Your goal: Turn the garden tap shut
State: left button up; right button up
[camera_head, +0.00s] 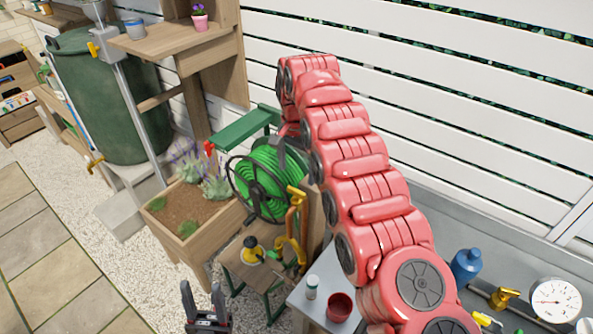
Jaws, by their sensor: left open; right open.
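A small brass tap (95,163) sits low on the green water barrel (115,105) at the left. Another brass tap-like fitting (503,298) is on a pipe at the lower right, beside a round gauge (556,301). I cannot tell which one is the garden tap, or whether either is open. My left gripper (204,298) is open and empty at the bottom edge, below the wooden planter and apart from both taps. My red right arm (370,190) rises from the lower right and bends over near the hose reel; its gripper is hidden.
A wooden planter (172,240) with plants stands left of a green hose reel (265,182). A small table (240,270) holds a yellow-and-black bottle (252,250). A red cup (340,306) and blue bottle (466,266) stand at lower right. The paving (40,270) is clear.

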aim_at(296, 190)
notch_tip(296, 190, up, 11)
jog(key=p, duration=0.9)
